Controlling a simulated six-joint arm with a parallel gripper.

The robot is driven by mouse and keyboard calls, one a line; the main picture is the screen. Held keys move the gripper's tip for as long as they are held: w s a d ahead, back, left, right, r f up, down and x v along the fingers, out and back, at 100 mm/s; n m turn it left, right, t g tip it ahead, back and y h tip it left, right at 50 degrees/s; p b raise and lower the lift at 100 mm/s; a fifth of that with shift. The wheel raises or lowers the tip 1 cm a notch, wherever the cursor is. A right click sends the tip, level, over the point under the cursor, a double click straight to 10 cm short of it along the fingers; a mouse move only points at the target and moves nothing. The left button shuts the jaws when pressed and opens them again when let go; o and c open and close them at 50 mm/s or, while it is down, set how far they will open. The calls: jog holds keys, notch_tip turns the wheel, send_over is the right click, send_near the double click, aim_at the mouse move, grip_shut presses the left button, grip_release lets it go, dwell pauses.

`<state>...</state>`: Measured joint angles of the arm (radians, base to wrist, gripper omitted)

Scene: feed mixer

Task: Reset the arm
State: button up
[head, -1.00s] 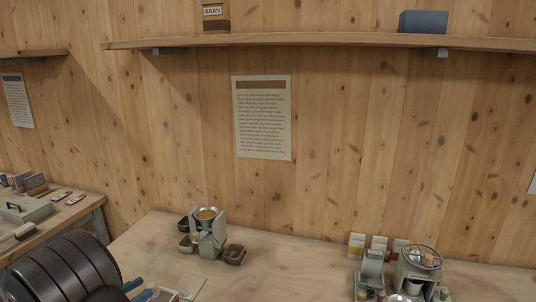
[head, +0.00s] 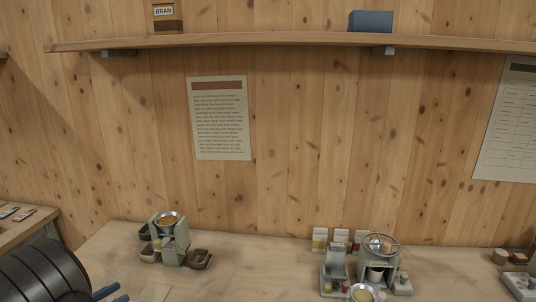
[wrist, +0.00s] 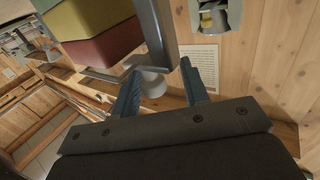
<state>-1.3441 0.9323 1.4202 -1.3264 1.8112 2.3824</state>
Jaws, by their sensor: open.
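My gripper (head: 112,294) shows at the bottom left of the head view, where only its blue fingers and a dark ribbed part of my arm are in frame. In the wrist view my gripper (wrist: 160,70) has its two blue fingers spread apart, with nothing held between them. A pale grey cone-shaped part (wrist: 152,86) shows in the gap, seemingly beyond the fingers. I cannot tell how far away it is.
A grey-green feeder (head: 172,238) with a grain-filled pan and brown cups stands on the bench (head: 240,275). A second machine (head: 380,262) stands further right. A shelf (head: 290,41) spans the wall. Coloured blocks (wrist: 100,28) fill the wrist view's upper left.

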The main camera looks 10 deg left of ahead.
jog(key=shift+n+t+y, duration=0.4)
jog(key=shift+n+y, duration=0.1)
jog(key=shift+y, duration=0.2)
jog(key=v, duration=1.2)
jog(key=shift+s, duration=0.25)
jog(key=shift+o, duration=0.2)
jog(key=shift+f, duration=0.1)
